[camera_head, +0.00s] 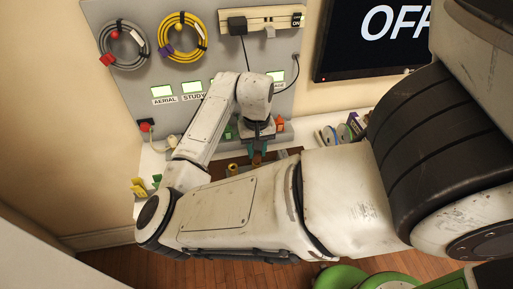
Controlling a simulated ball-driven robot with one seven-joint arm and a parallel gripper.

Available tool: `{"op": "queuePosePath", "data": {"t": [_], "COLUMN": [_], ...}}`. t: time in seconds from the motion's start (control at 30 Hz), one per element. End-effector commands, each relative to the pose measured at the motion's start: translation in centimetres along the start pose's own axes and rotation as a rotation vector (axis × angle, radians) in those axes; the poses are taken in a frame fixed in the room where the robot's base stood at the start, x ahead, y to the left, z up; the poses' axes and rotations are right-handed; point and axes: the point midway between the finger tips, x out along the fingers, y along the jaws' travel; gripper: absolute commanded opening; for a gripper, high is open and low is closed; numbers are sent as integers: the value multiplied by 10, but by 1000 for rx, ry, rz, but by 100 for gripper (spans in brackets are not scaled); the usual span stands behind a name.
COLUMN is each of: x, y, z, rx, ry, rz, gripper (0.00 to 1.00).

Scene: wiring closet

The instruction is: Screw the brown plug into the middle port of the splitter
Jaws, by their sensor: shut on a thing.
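My gripper (257,151) points down at the work surface below the grey wall panel, close to its middle. Its fingers are shut on a small brown piece, the brown plug (257,160), which shows only as a small patch between the fingertips. My wrist and forearm cover much of the panel's lower middle. I cannot make out the splitter or its middle port, nor whether the plug touches anything.
A yellow-brown piece (232,169) stands left of my gripper. The panel (137,75) carries a grey cable coil (124,47), a yellow coil (184,36), a power strip (262,17) and labelled lit windows. A screen (370,40) reading OFF hangs right; reels (343,132) lie below it.

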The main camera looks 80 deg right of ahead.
Motion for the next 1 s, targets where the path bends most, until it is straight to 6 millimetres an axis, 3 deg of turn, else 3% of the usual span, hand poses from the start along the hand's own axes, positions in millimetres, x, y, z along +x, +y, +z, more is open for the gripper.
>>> {"op": "queuePosePath", "data": {"t": [0.73, 1.0], "x": [13, 13], "y": [0, 0], "z": [0, 0], "rx": [6, 221], "ry": [0, -1], "rz": [0, -1], "gripper": [0, 0]}}
